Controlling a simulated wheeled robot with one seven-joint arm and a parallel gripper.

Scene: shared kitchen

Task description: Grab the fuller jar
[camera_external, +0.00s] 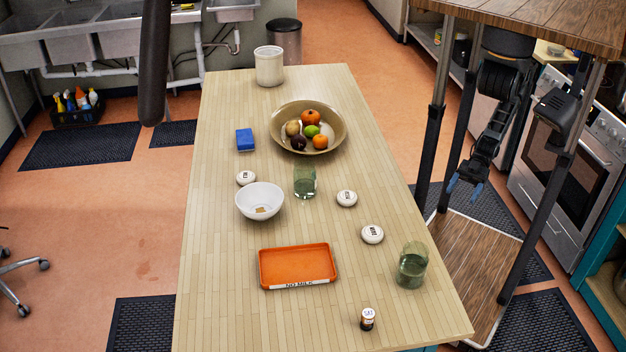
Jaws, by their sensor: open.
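Two clear glass jars with greenish contents stand upright on the long wooden table. One jar (305,182) is near the table's middle, right of a white bowl. The other jar (412,266) is near the right edge, closer to the camera. The contents seem to come higher in the right-edge jar, but the levels are hard to read at this size. My gripper (465,189), with blue fingertips, hangs to the right of the table, beyond its edge. It is open and empty, apart from both jars.
The table (225,300) also bears a fruit bowl (337,122), white bowl (260,199), blue sponge (245,139), white canister (269,68), orange tray (297,250), small bottle (367,319) and several round white labelled lids. My frame's dark posts stand beside its right edge.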

